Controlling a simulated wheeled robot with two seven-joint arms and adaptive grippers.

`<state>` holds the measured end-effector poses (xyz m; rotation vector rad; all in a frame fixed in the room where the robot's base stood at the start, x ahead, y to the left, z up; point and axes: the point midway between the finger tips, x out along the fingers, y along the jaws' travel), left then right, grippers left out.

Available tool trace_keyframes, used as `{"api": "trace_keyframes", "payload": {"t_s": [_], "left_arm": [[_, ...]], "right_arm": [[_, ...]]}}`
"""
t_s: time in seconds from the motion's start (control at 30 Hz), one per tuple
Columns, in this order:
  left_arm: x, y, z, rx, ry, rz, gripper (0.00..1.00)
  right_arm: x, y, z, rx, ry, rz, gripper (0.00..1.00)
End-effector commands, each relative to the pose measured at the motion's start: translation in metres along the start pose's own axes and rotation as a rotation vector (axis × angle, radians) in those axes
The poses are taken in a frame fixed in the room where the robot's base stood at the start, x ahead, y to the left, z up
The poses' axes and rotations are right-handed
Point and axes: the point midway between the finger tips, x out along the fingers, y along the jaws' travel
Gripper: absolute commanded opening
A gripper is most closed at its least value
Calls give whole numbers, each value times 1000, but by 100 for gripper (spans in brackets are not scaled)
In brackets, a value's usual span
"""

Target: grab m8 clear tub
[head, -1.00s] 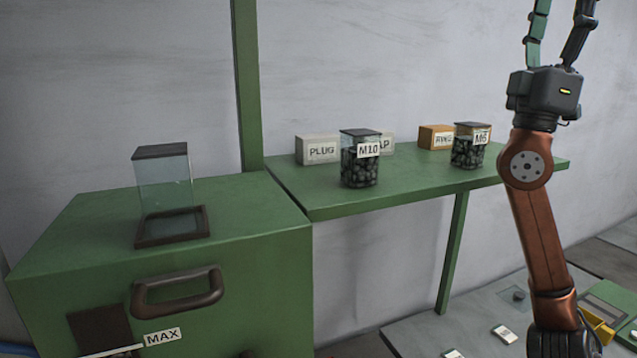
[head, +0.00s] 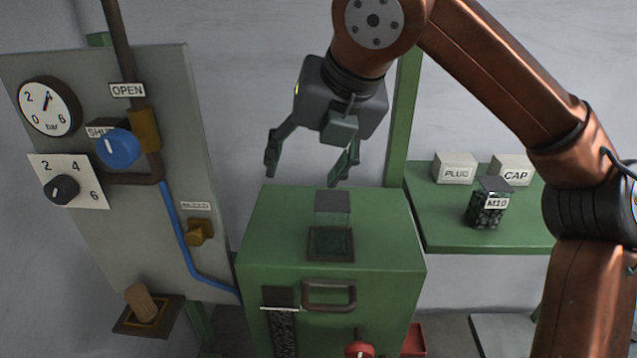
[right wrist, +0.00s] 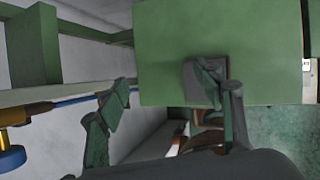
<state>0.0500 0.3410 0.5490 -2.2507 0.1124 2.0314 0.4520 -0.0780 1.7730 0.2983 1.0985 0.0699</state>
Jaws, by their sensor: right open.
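No tub labelled M8 shows in these views. One clear tub with a dark lid (head: 488,205), labelled M10 and holding dark pieces, stands upright on the green shelf (head: 455,240) at the right in the head view. My right gripper (head: 307,165) is open and empty above and behind the green cabinet (head: 390,225), left of that tub and well apart from it. In the right wrist view its spread fingers (right wrist: 165,92) show with nothing between them. My left gripper is not in view.
A clear hopper (head: 332,213) stands on the cabinet top. PLUG (head: 455,168) and CAP (head: 512,170) boxes sit at the shelf's back. A green post (head: 402,110) rises between gripper and shelf. A grey panel (head: 90,230) with a blue knob (head: 118,148) is at left.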

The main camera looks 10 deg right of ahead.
Motion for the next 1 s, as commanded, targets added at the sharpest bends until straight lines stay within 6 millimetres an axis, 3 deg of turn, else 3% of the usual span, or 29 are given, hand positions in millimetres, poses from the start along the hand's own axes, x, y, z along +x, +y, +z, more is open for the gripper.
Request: {"api": "trace_keyframes", "payload": {"t_s": [0.03, 0.1, 0.27, 1.0], "left_arm": [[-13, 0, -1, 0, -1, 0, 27], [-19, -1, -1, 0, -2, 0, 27], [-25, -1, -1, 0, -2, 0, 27], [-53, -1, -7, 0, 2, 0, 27]], "right_arm": [[-14, -7, -4, 8, 8, -88, 61], [-23, -20, -12, 27, 19, -191, 61], [-33, -38, -22, 53, 30, -318, 61], [38, -63, -30, 56, 32, -326, 61]]}}
